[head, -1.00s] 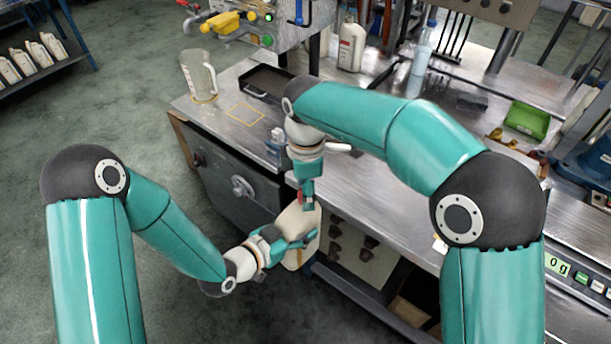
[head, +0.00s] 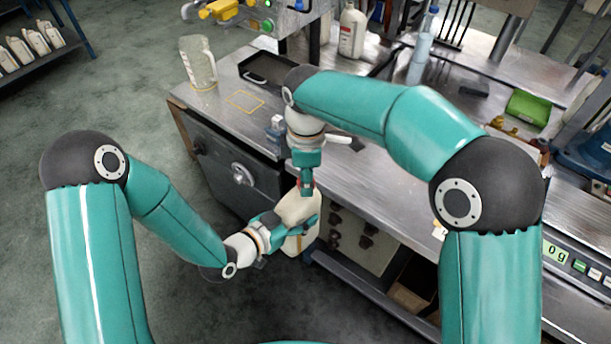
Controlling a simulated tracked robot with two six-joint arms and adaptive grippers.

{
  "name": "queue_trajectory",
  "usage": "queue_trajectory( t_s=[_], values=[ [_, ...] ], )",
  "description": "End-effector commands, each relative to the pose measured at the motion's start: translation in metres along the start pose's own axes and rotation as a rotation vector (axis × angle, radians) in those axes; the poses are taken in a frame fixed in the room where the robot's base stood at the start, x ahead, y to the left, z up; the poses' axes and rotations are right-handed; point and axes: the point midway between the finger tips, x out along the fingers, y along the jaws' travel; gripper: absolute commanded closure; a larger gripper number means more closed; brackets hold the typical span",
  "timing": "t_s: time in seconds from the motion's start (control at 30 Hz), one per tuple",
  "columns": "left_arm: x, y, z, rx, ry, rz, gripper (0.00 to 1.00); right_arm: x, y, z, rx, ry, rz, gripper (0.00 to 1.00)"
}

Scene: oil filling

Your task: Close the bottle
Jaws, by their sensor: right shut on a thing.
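The cream-coloured bottle (head: 293,211) is in the head view, held upright or nearly so beside the workbench's front edge. My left gripper (head: 305,225) is around the bottle's body from the left and is closed on it. My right gripper (head: 306,190) points down over the bottle's top. It is shut on a small red cap (head: 303,186), which is right at the bottle's mouth. The fingers partly hide the cap and the neck, so I cannot tell how far the cap sits on the neck.
The metal workbench (head: 370,200) lies just behind and to the right of the bottle. A clear jug (head: 198,62), a black tray (head: 268,72) and a white bottle (head: 352,32) stand on it. Floor is free at the left.

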Motion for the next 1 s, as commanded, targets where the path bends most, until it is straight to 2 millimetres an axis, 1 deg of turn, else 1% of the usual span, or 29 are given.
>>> queue_trajectory(
  t_s=[0.17,0.6,0.7,0.77,0.9,0.93,1.0],
  values=[
    [-0.0004,0.002,-0.0015,0.005,0.004,0.006,1.0,-0.0005,0.0022,0.0001,0.336,0.004,0.007,1.0],
    [-0.0006,0.0032,-0.0013,0.008,0.003,0.009,1.0,-0.0002,0.0033,-0.001,1.312,0.013,0.007,1.0],
    [-0.0006,0.0034,-0.0012,0.008,0.003,0.01,1.0,-0.0002,0.0035,-0.0011,1.498,0.014,0.006,1.0],
    [-0.0006,0.0035,-0.0011,0.008,0.003,0.01,1.0,-0.0002,0.0037,-0.0011,1.564,0.015,0.006,1.0],
    [-0.0007,0.0038,-0.001,0.008,0.002,0.01,1.0,-0.0003,0.0038,-0.001,1.554,0.015,0.006,1.0],
    [-0.0007,0.0038,-0.001,0.008,0.002,0.01,1.0,-0.0003,0.0038,-0.001,1.554,0.015,0.006,0.58],
    [-0.0006,0.0037,-0.0011,0.008,0.003,0.01,1.0,-0.0002,0.0034,-0.0011,1.553,0.014,0.005,0.46]
  ],
)
